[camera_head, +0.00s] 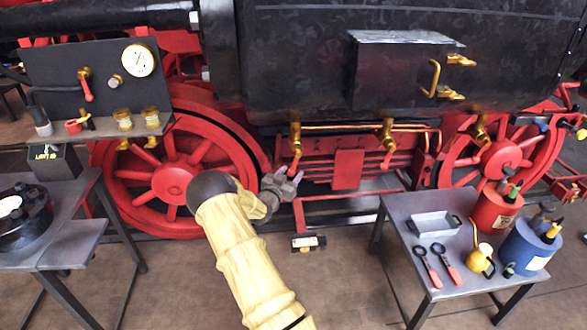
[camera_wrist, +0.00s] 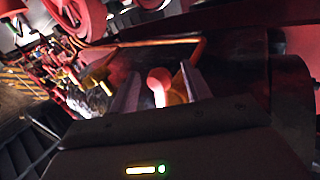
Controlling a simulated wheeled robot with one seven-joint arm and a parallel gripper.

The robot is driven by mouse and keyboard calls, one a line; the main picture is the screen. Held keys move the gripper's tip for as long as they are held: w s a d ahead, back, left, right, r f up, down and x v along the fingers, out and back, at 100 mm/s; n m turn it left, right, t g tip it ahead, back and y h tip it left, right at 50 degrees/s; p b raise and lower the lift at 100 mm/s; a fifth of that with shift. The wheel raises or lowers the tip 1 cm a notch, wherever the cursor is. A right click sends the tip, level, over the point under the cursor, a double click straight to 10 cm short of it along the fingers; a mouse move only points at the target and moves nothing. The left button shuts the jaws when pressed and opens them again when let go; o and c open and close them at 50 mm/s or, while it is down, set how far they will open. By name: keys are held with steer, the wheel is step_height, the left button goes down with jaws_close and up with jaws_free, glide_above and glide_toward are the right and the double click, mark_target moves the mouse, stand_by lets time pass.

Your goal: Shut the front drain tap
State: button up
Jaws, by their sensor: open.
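Three brass drain taps hang along the copper pipe below the black cylinder: a left tap (camera_head: 295,138), a middle tap (camera_head: 387,132) and a right tap (camera_head: 479,132). I cannot tell from a label which is the front one. The left tap's red handle (camera_head: 295,160) hangs down. My gripper (camera_head: 289,175) is just below that tap with its fingers apart, around or close to the handle's lower end. In the wrist view, a rounded red handle end (camera_wrist: 159,79) shows between the open fingers of my gripper (camera_wrist: 160,73), with brass behind it. Contact cannot be told.
A side table (camera_head: 408,207) at the right holds a tray, red-handled tools, an oil can and red and blue canisters. A gauge panel (camera_head: 95,75) and grey bench (camera_head: 70,246) stand left. Red wheels flank the taps. Floor between the tables is mostly clear.

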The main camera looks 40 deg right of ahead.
steer(key=shift+x, duration=1.35)
steer(key=shift+s, duration=0.15)
jaws_close()
